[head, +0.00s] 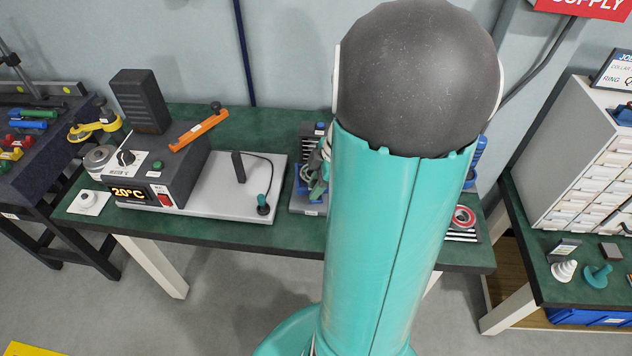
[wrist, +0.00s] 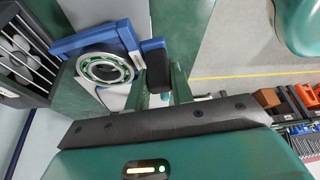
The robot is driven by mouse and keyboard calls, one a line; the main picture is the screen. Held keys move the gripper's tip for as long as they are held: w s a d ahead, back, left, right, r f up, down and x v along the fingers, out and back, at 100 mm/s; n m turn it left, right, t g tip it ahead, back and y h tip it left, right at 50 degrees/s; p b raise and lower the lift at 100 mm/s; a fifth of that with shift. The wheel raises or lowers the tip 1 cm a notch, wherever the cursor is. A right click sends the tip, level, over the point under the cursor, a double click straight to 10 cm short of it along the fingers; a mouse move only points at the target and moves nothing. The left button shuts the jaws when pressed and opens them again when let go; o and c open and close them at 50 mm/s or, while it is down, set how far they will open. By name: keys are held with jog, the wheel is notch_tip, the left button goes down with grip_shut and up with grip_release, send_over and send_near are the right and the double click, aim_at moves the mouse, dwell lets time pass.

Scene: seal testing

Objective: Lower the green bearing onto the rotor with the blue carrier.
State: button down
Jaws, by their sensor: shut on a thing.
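In the wrist view the blue carrier (wrist: 83,40) is in front of my gripper (wrist: 160,68), which is shut on its handle end. The green bearing (wrist: 105,68), a ring with a green cage and metal rims, sits in the carrier's blue frame. Its contact with anything beneath cannot be made out. I cannot identify the rotor in either view. In the head view my own teal arm covers the middle of the bench and hides most of the gripper, the carrier and the bearing.
On the green bench (head: 270,125) stands a heater unit (head: 165,165) reading 20°C, with a grey plate (head: 215,200) and an orange tool (head: 200,130). A dark rack (head: 308,195) stands left of my arm. A drawer cabinet (head: 590,150) stands right. In the wrist view a barred dark rack (wrist: 25,60) is close by.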

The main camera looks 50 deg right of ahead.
jog(key=shift+f, duration=2.05)
jog(key=shift+f, duration=0.65)
dwell(0.6)
jog(key=shift+s+a, duration=1.55)
jog(key=shift+s, duration=0.25)
jog(key=shift+s+a, duration=1.5)
jog(key=shift+s, duration=0.3)
jog(key=shift+r, duration=0.1)
notch_tip(320, 180, up, 9)
jog(key=shift+w, duration=0.1)
